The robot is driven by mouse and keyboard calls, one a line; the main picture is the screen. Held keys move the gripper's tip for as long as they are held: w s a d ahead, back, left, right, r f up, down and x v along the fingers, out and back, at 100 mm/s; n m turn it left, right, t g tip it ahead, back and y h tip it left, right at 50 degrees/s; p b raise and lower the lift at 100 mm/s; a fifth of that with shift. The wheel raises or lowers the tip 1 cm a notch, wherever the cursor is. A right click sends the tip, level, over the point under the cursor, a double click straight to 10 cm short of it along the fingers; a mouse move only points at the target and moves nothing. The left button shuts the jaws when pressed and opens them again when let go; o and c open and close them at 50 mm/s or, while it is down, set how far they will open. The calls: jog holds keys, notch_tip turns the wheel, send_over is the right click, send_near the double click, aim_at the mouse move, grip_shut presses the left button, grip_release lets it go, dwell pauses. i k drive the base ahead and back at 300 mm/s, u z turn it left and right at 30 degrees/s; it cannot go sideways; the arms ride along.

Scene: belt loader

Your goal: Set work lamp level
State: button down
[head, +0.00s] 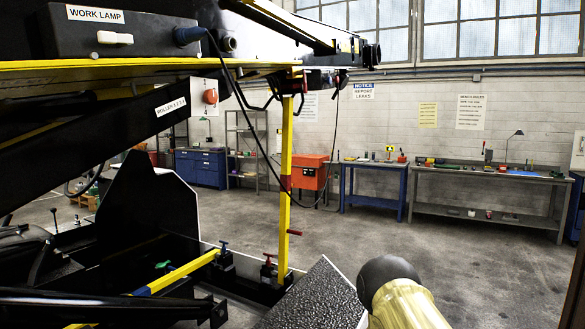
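A black box (150,32) with a white "WORK LAMP" label (95,15) is at the upper left of the head view, on the belt loader's raised frame. A small white part (115,38), like a slider or knob, sits on its front face below the label. Its exact setting cannot be told. No lit lamp can be made out. My gripper is not in view. A rounded dark and pale yellow part at the bottom centre looks like my arm.
A yellow upright post (286,180) stands under the frame, with the cable hanging around it. The loader's dark lower chassis (140,215) fills the lower left. Workbenches (490,180) line the back wall. The concrete floor (480,270) at right is clear.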

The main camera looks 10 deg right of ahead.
aim_at(344, 79)
jog(key=z, duration=0.4)
jog(key=k, duration=0.55)
jog(key=z, duration=1)
jog(key=i, duration=3.15)
jog(key=u, duration=0.45)
jog(key=i, duration=1.65)
jog(key=u, duration=1.15)
jog(key=i, duration=1.25)
jog(key=u, duration=0.4)
